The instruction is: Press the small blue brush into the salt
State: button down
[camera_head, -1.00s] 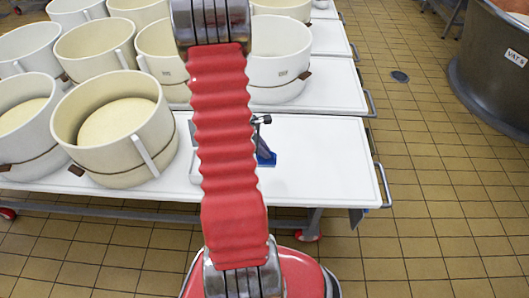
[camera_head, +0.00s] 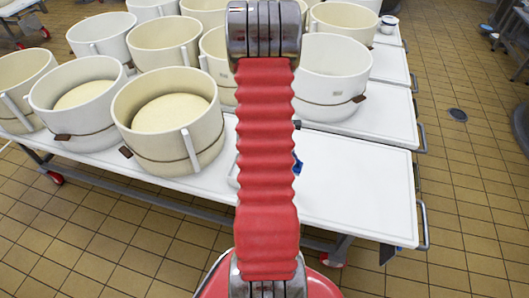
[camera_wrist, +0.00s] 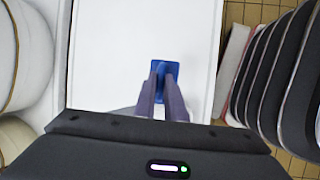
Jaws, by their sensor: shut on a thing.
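My gripper (camera_wrist: 168,98) has its two purple-grey fingers close together on the small blue brush (camera_wrist: 165,68) in the wrist view. The brush is over a flat white surface; I cannot tell whether it touches it. In the head view only a sliver of the blue brush (camera_head: 297,165) shows beside my red arm, which hides my gripper. I cannot make out the salt with certainty; a pale, rounded patch shows partly behind the fingers in the wrist view.
White tables (camera_head: 365,190) stand in a row. Several cream vats (camera_head: 165,150) with dark bands crowd their left side. A low white rim (camera_head: 233,177) shows left of my arm. A small bowl (camera_head: 388,23) stands at the far end.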

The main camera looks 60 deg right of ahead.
jog(key=w+a+r, duration=0.3)
jog(key=w+a, duration=0.2)
jog(key=w, duration=0.4)
jog(key=w+a+r+m, duration=0.15)
jog(key=w+a, duration=0.35)
jog(key=w, duration=0.5)
jog(key=w+a+r, duration=0.4)
jog(key=w+a, duration=0.2)
jog(key=w, duration=0.3)
jog(key=w+a+r, duration=0.2)
jog(key=w+a, duration=0.1)
jog(key=a, duration=0.7)
jog(key=w+a+r, duration=0.3)
jog(key=w+a, duration=0.1)
jog(key=a, duration=0.7)
jog(key=w+a+r, duration=0.2)
jog(key=w+a, duration=0.2)
jog(key=a, duration=0.7)
jog(key=shift+w+a+r+y, duration=0.15)
jog(key=shift+r+y, duration=0.15)
jog(key=shift+r, duration=0.05)
